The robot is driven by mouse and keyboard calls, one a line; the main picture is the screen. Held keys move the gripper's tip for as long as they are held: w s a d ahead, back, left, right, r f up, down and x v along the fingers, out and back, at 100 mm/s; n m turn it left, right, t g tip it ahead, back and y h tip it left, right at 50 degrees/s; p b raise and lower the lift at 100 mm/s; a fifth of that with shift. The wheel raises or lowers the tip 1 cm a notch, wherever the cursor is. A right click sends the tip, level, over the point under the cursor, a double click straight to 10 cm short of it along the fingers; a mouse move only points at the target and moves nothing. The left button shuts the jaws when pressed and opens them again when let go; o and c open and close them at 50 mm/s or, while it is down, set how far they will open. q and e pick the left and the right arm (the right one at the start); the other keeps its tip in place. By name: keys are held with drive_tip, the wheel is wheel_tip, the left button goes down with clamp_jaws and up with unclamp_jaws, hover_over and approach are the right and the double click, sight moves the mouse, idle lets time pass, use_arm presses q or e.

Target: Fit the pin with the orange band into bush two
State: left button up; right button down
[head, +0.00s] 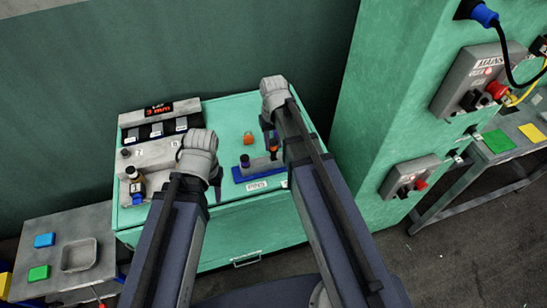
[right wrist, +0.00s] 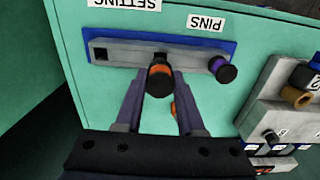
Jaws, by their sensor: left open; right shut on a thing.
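The pin with the orange band (right wrist: 159,78) has a dark head and is between the fingers of my right gripper (right wrist: 160,84), which is shut on it. It is at the grey pin rack (right wrist: 125,50); I cannot tell whether it still sits in its hole. In the head view the orange band (head: 273,149) shows below my right gripper (head: 270,138). My left gripper (head: 212,186) is open and empty, in front of the grey bush block (head: 155,155), partly hiding it. A brass bush (right wrist: 296,97) by a label reading 2 shows at the right wrist view's edge.
A pin with a purple band (right wrist: 221,69) stands at the rack's other end. A small orange piece (head: 248,138) lies behind the rack. A display unit (head: 158,111) stands at the back left. The green bench top (head: 228,118) is clear between block and rack.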

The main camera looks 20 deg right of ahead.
sight(273, 141)
drive_tip(key=shift+r+p, duration=1.8)
drive_tip(key=shift+r, duration=0.15)
use_arm(q)
wheel_tip(273, 141, up, 4)
drive_tip(key=shift+f, duration=0.1)
use_arm(e)
drive_tip(key=shift+a, duration=0.15)
